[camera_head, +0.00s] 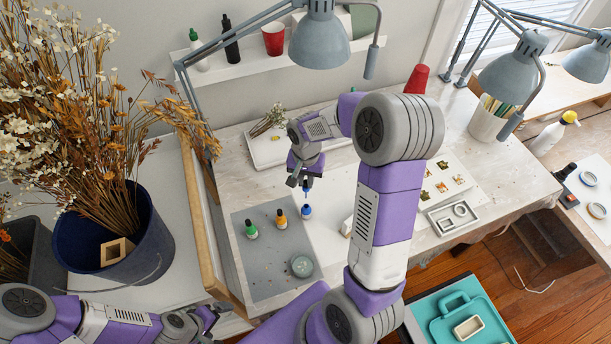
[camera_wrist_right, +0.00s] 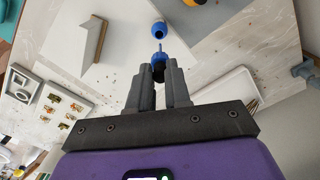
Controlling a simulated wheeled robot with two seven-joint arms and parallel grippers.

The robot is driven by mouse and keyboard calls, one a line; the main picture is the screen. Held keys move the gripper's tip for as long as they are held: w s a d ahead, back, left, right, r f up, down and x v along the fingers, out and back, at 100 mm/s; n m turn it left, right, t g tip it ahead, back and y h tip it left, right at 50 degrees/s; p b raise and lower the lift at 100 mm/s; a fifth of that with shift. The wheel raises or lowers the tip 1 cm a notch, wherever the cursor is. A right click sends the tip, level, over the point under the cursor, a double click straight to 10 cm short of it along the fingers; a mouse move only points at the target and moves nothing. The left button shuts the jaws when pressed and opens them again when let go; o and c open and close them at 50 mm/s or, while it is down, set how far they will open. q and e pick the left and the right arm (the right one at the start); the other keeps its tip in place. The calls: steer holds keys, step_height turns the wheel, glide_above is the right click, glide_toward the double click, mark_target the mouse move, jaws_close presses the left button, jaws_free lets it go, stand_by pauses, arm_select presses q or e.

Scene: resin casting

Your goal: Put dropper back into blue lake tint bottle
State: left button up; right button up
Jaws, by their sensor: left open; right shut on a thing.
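My right gripper (camera_head: 305,182) is shut on the dropper (camera_head: 305,189) and holds it above the blue tint bottle (camera_head: 306,211). In the right wrist view the dropper (camera_wrist_right: 159,58) has a dark bulb between the fingertips (camera_wrist_right: 158,75) and a blue collar. Its thin tip points toward the blue bottle (camera_wrist_right: 158,30), whose mouth is uncovered. The dropper and bottle look apart in the wrist view; the exact gap is hard to tell. My left gripper (camera_head: 212,314) is open and empty at the lower left, away from the bottles.
An orange bottle (camera_head: 281,219) and a green-capped bottle (camera_head: 251,229) stand left of the blue one on the grey mat (camera_head: 262,285). A small round cup (camera_head: 302,266) stands in front. A white tray (camera_head: 265,155) with dried flowers lies behind. Lamps (camera_head: 320,40) hang over the table.

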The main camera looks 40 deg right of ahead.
mark_target(306, 187)
steer(key=shift+s, duration=0.25)
steer(key=shift+w+f+b, duration=0.15)
steer(key=shift+f+b, duration=0.3)
step_height(306, 187, down, 2)
steer(key=shift+f+b, duration=0.1)
steer(key=shift+b, duration=0.95)
steer(key=shift+f+b, duration=0.3)
steer(key=shift+f, duration=0.1)
steer(key=shift+f, duration=0.1)
steer(key=shift+f+b, duration=0.75)
steer(key=shift+b, duration=0.1)
